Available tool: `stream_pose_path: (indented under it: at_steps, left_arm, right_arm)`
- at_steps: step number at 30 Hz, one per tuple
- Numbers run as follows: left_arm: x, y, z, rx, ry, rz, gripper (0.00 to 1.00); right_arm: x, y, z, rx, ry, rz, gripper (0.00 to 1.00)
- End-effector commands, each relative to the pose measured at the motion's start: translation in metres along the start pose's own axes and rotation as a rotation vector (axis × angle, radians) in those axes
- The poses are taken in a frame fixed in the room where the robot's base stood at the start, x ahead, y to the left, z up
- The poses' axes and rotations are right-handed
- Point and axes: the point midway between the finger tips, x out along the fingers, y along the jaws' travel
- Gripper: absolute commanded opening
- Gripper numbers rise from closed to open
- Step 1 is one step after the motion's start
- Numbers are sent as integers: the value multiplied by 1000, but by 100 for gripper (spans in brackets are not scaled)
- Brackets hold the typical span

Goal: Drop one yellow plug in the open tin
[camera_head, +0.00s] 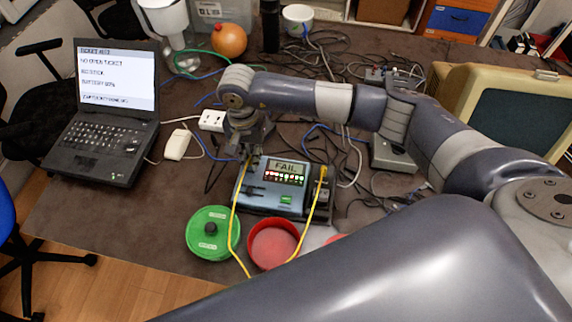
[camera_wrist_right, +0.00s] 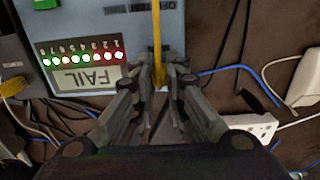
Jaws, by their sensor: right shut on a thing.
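My right gripper (camera_head: 249,150) is over the left edge of the cable tester (camera_head: 272,199), whose screen reads FAIL. In the right wrist view, my right gripper (camera_wrist_right: 160,82) is shut on a yellow plug (camera_wrist_right: 158,75) beside the tester's edge. I cannot tell whether this plug is still in its socket. A yellow cable (camera_head: 233,225) runs from there towards the front. Another yellow plug (camera_head: 322,173) is at the tester's right side, with its own yellow cable run. The open red tin (camera_head: 250,247) stands in front of the tester. My left gripper is not in view.
A green tin with its lid on (camera_head: 200,228) stands left of the red tin. Tangled cables lie behind the tester. A red piece (camera_head: 335,238) is partly hidden by my arm.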

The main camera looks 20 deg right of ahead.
Motion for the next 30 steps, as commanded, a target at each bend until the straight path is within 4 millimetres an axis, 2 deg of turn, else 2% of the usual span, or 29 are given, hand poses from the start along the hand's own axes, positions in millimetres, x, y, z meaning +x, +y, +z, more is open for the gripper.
stream_pose_path:
  at_steps: [11,30]
  left_arm:
    - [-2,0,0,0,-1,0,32]
    - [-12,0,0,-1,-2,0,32]
  right_arm:
    - [-6,0,0,0,1,-1,0]
    - [-31,0,-1,0,1,-1,0]
